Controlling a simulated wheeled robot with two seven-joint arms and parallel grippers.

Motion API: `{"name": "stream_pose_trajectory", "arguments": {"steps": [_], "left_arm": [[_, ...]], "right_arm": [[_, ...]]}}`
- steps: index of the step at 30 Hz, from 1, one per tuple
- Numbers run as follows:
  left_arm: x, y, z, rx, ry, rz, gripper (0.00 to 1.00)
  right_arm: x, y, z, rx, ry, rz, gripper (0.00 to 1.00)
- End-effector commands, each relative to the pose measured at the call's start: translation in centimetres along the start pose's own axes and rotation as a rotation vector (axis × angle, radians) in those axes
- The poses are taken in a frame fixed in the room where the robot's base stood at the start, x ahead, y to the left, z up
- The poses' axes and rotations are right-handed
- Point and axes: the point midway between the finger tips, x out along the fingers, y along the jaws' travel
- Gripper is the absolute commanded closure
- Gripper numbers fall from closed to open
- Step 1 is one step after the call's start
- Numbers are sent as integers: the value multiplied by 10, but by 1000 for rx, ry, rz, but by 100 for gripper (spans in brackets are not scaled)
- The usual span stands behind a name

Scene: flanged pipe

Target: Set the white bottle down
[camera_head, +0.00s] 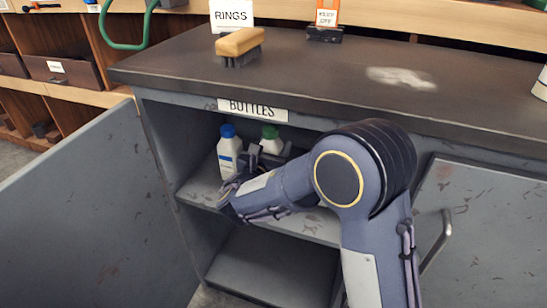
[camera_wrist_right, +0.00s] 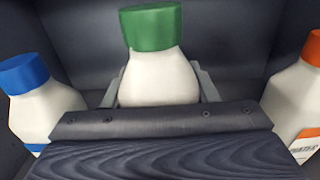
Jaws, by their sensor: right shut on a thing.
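The white bottle with a green cap (camera_head: 272,145) is inside the open cabinet, on the upper shelf (camera_head: 316,226). It also shows upright in the middle of the right wrist view (camera_wrist_right: 160,78). My right gripper (camera_head: 264,160) reaches into the cabinet and is shut on this bottle, one finger on each side. The gripper body hides the bottle's lower part, so I cannot tell whether its base touches the shelf. My left gripper is not in view.
A blue-capped bottle (camera_head: 229,152) stands left of the held one. An orange-capped bottle (camera_wrist_right: 299,105) is at right in the wrist view. The open door (camera_head: 95,215) flanks the left. A brush (camera_head: 239,46) lies on the worktop (camera_head: 330,75). The lower compartment (camera_head: 270,268) looks empty.

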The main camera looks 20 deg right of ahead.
Motion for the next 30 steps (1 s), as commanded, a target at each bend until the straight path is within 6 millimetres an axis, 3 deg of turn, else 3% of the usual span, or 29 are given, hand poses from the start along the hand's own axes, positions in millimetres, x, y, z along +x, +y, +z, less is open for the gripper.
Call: {"name": "stream_pose_trajectory", "arguments": {"steps": [1,3,16,17,18,21,30], "left_arm": [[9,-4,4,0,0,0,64],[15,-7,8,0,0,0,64],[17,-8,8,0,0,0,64],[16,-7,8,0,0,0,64],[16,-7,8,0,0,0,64],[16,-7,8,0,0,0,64],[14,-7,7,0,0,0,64]], "right_arm": [[0,0,-15,-3,0,-1,88],[2,-1,-24,1,-1,-3,88],[4,0,-26,1,-2,0,88],[4,0,-26,0,0,0,45],[4,0,-26,0,0,0,40],[4,0,-26,0,1,0,26],[4,0,-24,0,0,0,26]]}}
